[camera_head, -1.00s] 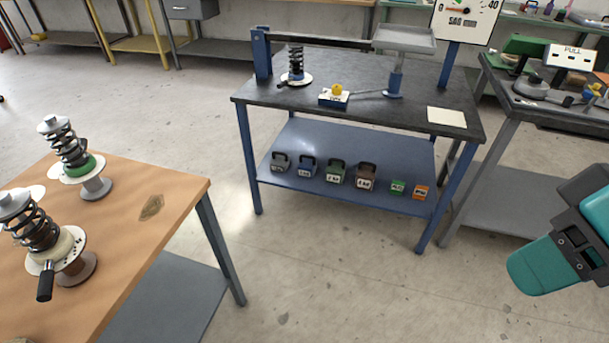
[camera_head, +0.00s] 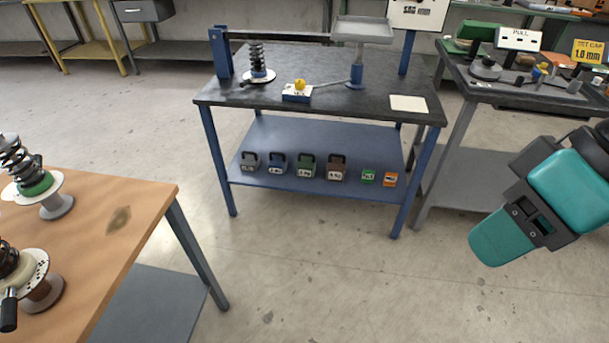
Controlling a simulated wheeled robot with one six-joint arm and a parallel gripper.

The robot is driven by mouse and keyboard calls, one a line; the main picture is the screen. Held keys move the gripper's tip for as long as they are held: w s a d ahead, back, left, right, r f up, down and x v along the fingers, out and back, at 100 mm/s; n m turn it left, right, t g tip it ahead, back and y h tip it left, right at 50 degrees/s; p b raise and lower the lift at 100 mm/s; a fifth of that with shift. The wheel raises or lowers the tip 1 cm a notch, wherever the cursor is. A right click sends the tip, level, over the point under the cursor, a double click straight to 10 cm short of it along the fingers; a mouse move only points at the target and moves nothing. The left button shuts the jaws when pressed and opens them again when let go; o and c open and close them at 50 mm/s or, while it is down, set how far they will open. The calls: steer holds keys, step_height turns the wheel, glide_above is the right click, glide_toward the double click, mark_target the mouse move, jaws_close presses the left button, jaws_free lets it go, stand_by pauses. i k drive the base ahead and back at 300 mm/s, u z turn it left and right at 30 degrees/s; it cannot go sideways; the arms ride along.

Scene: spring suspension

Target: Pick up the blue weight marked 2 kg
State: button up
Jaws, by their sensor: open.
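The blue weight (camera_head: 277,164) stands on the lower shelf of the dark-topped workbench, second from the left in a row of weights. It has a dark handle on top and a pale label too small to read. A grey weight (camera_head: 249,162) stands to its left and a green weight (camera_head: 307,166) to its right. My gripper (camera_head: 497,245) is at the right of the view, in front of the bench and well apart from the weights. Its teal end shows, but the gap between the fingers is not clear. Nothing shows held in it.
The blue shelf (camera_head: 300,135) lies under the black bench top (camera_head: 330,97), between blue legs. A brown weight (camera_head: 337,167) and small green (camera_head: 368,177) and orange (camera_head: 390,179) blocks share the shelf. A wooden table (camera_head: 90,220) with springs stands at left. Open floor lies in front.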

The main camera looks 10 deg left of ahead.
mark_target(278, 165)
steer(key=u, duration=0.4)
steer(key=i, duration=0.55)
steer(key=u, duration=0.8)
steer(key=i, duration=1.25)
steer(key=z, duration=0.05)
